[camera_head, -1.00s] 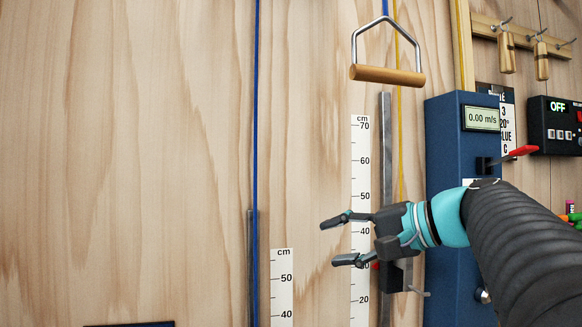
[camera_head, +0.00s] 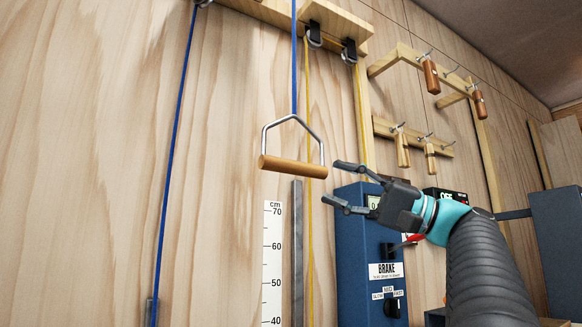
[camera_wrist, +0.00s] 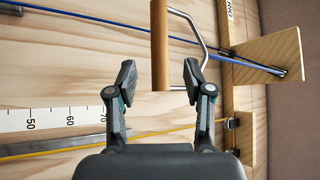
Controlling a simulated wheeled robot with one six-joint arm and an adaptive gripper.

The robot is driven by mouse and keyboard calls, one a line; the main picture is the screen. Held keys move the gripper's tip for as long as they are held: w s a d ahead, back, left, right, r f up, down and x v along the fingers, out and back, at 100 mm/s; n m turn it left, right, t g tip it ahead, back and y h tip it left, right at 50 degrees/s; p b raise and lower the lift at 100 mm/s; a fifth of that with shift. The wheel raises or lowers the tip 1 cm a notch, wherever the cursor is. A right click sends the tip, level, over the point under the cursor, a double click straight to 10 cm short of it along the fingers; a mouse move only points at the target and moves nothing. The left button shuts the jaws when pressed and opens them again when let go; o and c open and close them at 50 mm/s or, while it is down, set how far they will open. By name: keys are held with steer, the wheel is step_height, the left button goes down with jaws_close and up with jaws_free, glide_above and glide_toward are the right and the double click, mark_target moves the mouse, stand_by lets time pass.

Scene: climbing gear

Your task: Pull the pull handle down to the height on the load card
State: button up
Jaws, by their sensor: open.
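The pull handle (camera_head: 292,166) is a wooden bar in a bent metal frame. It hangs from a blue rope (camera_head: 294,60) above the top of the cm scale (camera_head: 272,255), whose highest number is 70. My gripper (camera_head: 342,183) is open and empty, just right of the handle in the head view. In the wrist view the handle's bar (camera_wrist: 160,45) lies ahead of my open fingers (camera_wrist: 157,82), near the line between them; no contact shows. I cannot make out a load card in these frames.
A blue box with a BRAKE label (camera_head: 370,250) stands on the wall below my gripper. A yellow rope (camera_head: 308,110) runs behind the handle. Wooden pegs (camera_head: 402,150) hang at the right. The wall left of the handle is mostly clear.

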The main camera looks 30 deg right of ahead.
mark_target(302, 171)
steer(key=p+x, duration=0.1)
steer(key=x, duration=0.8)
steer(key=shift+w+a, duration=0.15)
steer(key=shift+a, duration=0.05)
jaws_close()
